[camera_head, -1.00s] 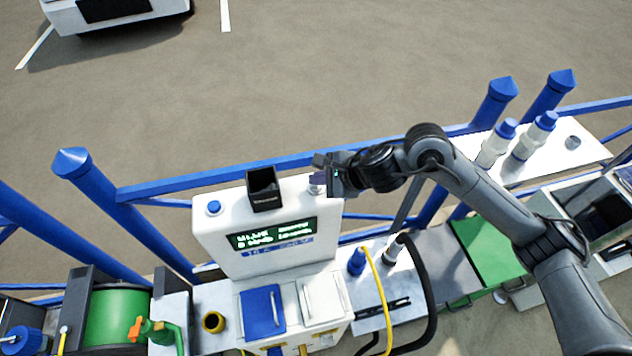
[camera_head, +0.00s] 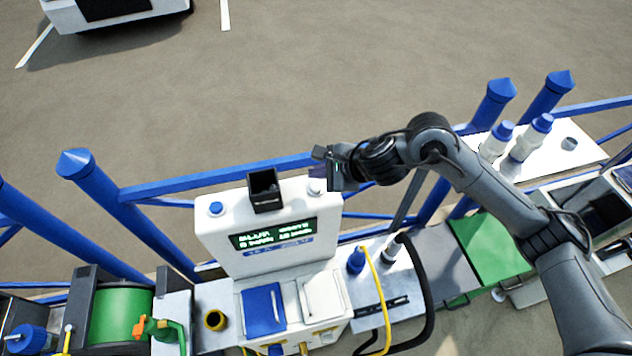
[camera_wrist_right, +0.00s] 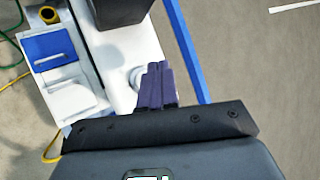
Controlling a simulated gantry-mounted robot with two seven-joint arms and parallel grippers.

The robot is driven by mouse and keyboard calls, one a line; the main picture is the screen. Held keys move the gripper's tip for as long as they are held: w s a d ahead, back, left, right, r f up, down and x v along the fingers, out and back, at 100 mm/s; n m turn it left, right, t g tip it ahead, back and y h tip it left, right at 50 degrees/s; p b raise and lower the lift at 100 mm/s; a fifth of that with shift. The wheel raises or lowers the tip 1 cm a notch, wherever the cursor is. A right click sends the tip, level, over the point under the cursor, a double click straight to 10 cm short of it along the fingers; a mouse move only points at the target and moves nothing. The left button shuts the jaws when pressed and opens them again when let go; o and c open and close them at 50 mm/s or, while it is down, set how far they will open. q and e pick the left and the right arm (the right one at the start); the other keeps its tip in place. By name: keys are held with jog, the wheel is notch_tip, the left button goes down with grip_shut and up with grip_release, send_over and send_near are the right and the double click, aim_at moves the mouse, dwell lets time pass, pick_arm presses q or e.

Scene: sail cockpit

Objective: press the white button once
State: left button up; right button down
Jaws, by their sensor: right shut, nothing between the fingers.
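The white button (camera_head: 316,187) is on the top right of the white console (camera_head: 222,232), partly hidden by my right gripper (camera_head: 318,172). In the right wrist view the white button (camera_wrist_right: 137,78) shows as a pale round shape just left of the fingertips. My right gripper is shut and empty, and its purple fingers (camera_wrist_right: 158,80) overlap the button's right side in that view. I cannot tell whether they touch it. A blue button (camera_head: 215,208) is on the console's top left. My left gripper is not in view.
A black box (camera_head: 264,190) stands on the console between the two buttons. A blue rail (camera_head: 220,178) runs behind the console. A yellow hose (camera_head: 381,290) and a black hose (camera_head: 428,300) are at the right. The pavement beyond is clear near the rail.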

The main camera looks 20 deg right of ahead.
aim_at(319, 188)
jog(key=shift+r+p, duration=0.8)
jog(key=shift+r, duration=0.9)
